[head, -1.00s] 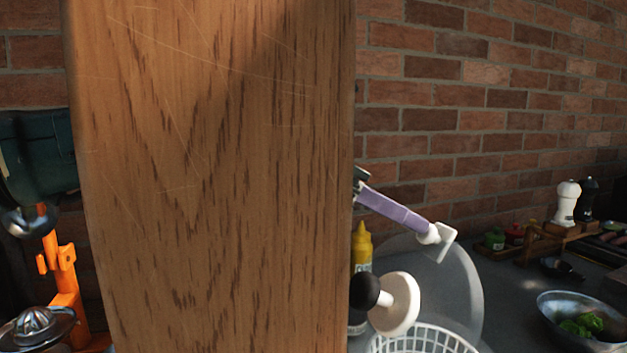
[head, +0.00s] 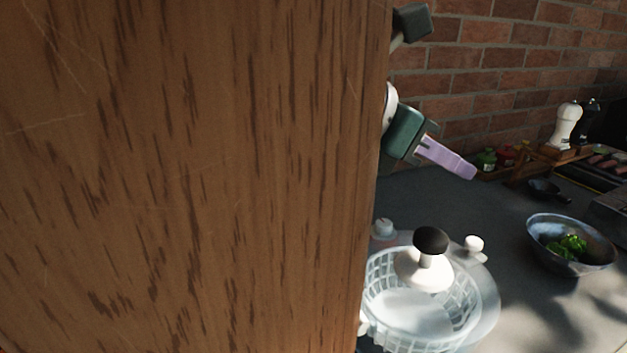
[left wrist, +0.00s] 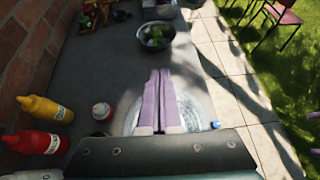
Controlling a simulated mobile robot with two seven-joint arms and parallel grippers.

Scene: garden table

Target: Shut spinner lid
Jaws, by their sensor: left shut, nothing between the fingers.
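The salad spinner's white slatted basket (head: 376,284) stands on the counter, partly hidden by the wooden post. Its clear lid (head: 488,300) appears to lie roughly flat over the basket. The black knob (head: 430,240) on its white disc points up. Whether the lid is fully seated I cannot tell. My left gripper (head: 470,173) is shut and empty, above and behind the spinner, apart from the lid. In the left wrist view its long purple fingers (left wrist: 160,78) lie together, with part of the clear round lid (left wrist: 129,118) showing below them.
A wooden post (head: 190,180) blocks the left of the head view. A metal bowl with greens (head: 540,250) stands to the right. Yellow (left wrist: 45,108) and red (left wrist: 32,142) bottles stand left in the left wrist view. Counter between spinner and bowl is clear.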

